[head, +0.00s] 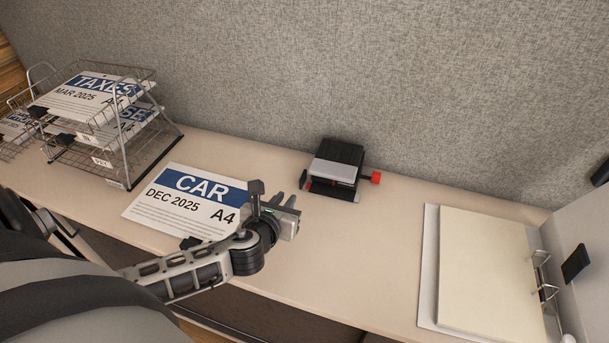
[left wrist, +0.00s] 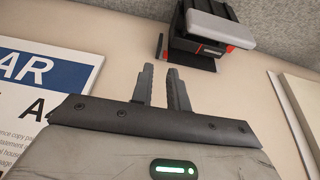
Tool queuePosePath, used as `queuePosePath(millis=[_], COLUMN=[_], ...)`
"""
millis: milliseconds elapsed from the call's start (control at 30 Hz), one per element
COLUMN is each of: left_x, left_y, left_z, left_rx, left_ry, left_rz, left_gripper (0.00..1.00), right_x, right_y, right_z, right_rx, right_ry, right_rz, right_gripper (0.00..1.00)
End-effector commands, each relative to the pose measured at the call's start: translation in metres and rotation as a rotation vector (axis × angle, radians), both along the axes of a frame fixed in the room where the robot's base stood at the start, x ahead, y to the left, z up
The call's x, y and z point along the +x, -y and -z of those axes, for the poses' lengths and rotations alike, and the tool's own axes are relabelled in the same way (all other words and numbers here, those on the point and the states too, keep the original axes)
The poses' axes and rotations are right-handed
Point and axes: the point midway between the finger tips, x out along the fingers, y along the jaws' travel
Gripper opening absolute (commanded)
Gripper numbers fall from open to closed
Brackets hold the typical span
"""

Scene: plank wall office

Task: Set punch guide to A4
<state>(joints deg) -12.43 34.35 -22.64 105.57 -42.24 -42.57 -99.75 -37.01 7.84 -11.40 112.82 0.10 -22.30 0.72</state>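The hole punch (head: 336,168) stands on the desk near the back wall, black with a grey lever bar. A red knob (head: 375,177), which looks like the end of its guide, sticks out on its right side. The punch also shows at the top of the left wrist view (left wrist: 208,35). My left gripper (head: 291,203) is in front and to the left of the punch, apart from it. Its two fingers (left wrist: 162,88) stand with a gap between them and nothing in it. The guide's size marks are too small to read. My right gripper is not in view.
A paper sheet marked CAR, DEC 2025, A4 (head: 184,200) lies on the desk beside my left gripper. A wire tray rack (head: 125,150) with papers stands at the left. An open ring binder (head: 430,260) lies at the right. The desk (head: 370,235) before the punch is clear.

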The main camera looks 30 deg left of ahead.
Motion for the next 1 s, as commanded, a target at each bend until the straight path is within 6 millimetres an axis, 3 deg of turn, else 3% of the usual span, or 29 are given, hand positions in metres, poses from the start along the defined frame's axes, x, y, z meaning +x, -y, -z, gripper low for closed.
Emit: queuePosePath(millis=[500, 700, 1000], left_x=[0.097, 0.115, 0.118], left_y=[-0.025, -0.030, -0.031], left_z=[0.042, 0.050, 0.050], left_rx=[-0.005, -0.005, -0.005], left_ry=[0.002, 0.001, 0.001], left_rz=[-0.002, -0.002, 0.000], left_gripper=[0.16, 0.16, 0.16], right_x=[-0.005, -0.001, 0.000], right_y=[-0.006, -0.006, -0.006], right_z=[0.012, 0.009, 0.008], right_rx=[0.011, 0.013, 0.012], right_ry=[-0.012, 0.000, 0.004], right_rz=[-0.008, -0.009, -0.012], right_gripper=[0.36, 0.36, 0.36])
